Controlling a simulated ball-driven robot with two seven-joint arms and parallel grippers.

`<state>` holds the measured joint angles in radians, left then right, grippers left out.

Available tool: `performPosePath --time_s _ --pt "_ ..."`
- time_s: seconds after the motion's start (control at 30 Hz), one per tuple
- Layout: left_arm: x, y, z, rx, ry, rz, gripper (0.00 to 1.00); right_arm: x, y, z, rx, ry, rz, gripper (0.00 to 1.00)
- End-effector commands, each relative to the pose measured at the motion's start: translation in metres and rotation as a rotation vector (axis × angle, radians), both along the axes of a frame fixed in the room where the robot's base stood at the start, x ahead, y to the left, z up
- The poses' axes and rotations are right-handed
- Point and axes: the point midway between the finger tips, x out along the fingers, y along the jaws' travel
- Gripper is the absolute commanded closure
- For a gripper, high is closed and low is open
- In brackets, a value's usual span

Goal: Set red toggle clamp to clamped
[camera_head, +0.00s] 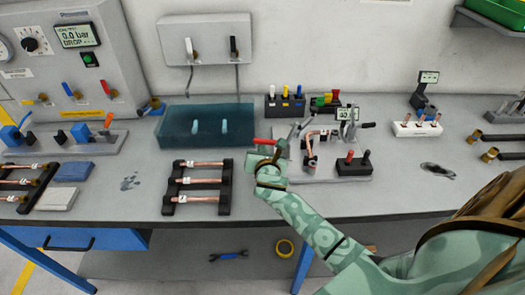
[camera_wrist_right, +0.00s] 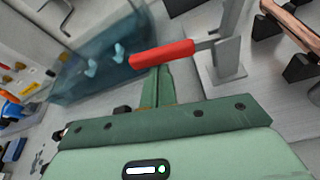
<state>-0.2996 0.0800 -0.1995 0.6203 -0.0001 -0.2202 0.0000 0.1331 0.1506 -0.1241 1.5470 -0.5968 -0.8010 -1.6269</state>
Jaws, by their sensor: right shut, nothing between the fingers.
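The red toggle clamp shows its red handle (camera_head: 264,141) in the head view, near the middle of the bench, pointing left. In the right wrist view the red handle (camera_wrist_right: 162,54) runs from the left to a grey metal clamp body (camera_wrist_right: 226,62). My right gripper (camera_head: 270,152) is at the handle on its near side. In the right wrist view its green fingers (camera_wrist_right: 158,82) are closed together with nothing between them, and their tips end at the handle. I cannot tell whether they touch it. My left gripper is not in view.
A bent copper tube (camera_head: 309,150) stands in a fixture right of the clamp. A black block with red and black knobs (camera_head: 353,164) is nearby. A blue translucent tank (camera_head: 170,128) stands left, behind a rack of copper tubes (camera_head: 197,182).

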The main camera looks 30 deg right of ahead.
Motion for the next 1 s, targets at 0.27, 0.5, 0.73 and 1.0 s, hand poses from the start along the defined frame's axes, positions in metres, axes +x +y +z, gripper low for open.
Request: performPosePath --time_s 0.27,0.5,0.73,1.0 --pt "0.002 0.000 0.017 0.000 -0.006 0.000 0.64 -0.001 -0.002 0.014 0.113 -0.071 -0.001 1.00" --pt "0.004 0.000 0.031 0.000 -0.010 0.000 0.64 -0.003 -0.006 0.030 0.300 -0.186 0.000 1.00" --pt "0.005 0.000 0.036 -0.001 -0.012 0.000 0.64 -0.007 -0.012 0.042 0.488 -0.301 -0.001 1.00" --pt "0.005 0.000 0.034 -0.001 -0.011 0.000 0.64 -0.014 -0.023 0.055 0.705 -0.433 -0.001 1.00"
